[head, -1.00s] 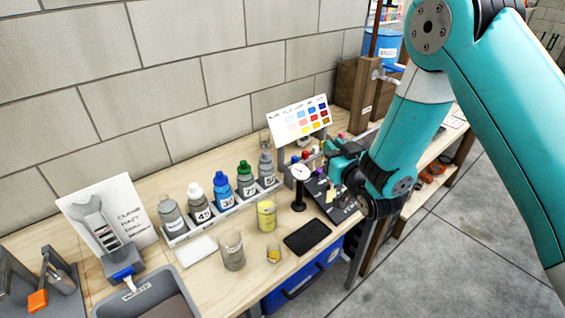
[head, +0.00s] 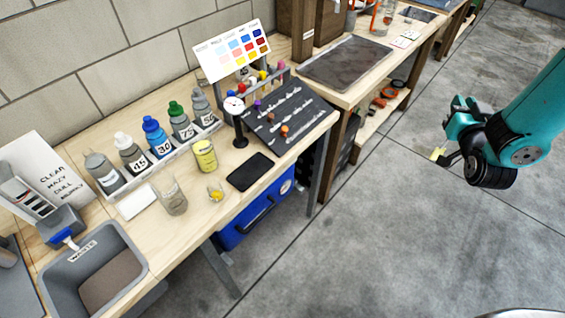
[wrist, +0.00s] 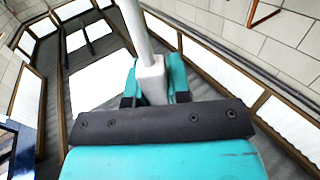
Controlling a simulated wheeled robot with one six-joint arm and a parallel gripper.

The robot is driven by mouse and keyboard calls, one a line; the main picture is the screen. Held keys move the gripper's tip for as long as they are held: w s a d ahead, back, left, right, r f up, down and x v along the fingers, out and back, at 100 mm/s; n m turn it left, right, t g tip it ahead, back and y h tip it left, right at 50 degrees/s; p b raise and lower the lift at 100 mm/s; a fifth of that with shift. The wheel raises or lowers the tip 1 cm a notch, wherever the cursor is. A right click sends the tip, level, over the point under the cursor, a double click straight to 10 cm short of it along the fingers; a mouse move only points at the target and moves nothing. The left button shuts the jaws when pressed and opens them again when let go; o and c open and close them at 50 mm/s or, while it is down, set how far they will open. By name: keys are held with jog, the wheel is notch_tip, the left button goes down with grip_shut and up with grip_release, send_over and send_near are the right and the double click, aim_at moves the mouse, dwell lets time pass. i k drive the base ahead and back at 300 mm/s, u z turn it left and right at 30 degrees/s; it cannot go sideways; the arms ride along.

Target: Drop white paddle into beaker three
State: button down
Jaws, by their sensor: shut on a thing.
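My gripper (head: 445,157) is at the right in the head view, out over the concrete floor and away from the benches. A small pale yellowish piece (head: 437,153) shows at its tip. In the wrist view my gripper (wrist: 153,88) is shut on a white paddle (wrist: 150,72), whose pale block sits between the teal fingers and whose shaft runs up out of the picture.
The floor (head: 390,240) is clear.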

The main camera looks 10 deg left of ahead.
aim_at(182, 205)
jog(key=z, duration=1.1)
jog(key=i, duration=1.5)
jog(key=u, duration=4.15)
jog(key=i, duration=0.5)
jog(key=u, duration=0.05)
